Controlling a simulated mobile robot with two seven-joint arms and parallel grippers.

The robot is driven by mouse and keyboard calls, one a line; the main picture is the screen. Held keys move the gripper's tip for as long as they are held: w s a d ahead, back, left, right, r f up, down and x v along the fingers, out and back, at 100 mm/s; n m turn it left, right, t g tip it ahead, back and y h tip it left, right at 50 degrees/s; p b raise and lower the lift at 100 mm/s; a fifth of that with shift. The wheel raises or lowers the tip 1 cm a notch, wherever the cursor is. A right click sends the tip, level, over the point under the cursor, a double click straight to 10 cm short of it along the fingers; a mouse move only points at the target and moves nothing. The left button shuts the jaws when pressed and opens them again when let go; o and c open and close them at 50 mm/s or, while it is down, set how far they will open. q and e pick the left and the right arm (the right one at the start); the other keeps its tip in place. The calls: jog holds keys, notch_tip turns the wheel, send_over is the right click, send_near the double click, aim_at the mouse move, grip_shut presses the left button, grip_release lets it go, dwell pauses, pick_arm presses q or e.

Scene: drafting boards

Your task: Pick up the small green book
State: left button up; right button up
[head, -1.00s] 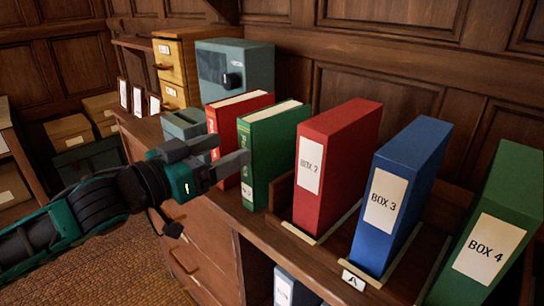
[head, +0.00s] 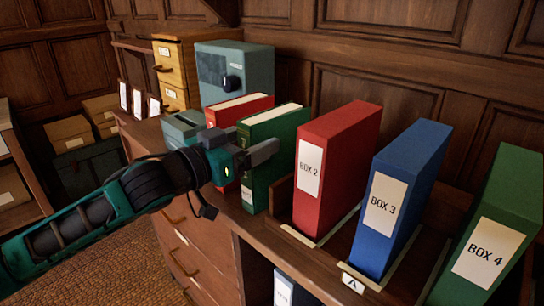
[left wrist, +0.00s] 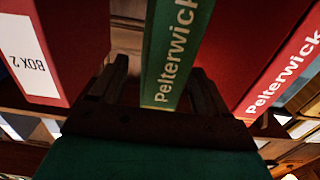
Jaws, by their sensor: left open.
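The small green book (head: 292,130) stands upright on the wooden desktop, its spine facing my left gripper. In the left wrist view its spine (left wrist: 174,45) reads "Pelterwick". My left gripper (head: 246,143) is open at the spine. In the left wrist view the spine lies between its two fingers (left wrist: 160,72), one on each side. I cannot tell how far the fingers reach past the spine, or whether they touch the book. The gripper hides part of the spine in the head view. My right gripper is not in view.
A red book (head: 240,106) stands close on the left of the green one. To the right stand a red box file, BOX 2 (head: 335,165), a blue BOX 3 (head: 400,200) and a green BOX 4 (head: 500,225). A grey-blue safe (head: 236,70) stands behind.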

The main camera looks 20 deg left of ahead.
aim_at(265, 134)
pick_arm(q)
jog(key=shift+x, duration=1.7)
jog(key=shift+d, duration=0.1)
grip_shut()
jog(key=shift+r, duration=0.2)
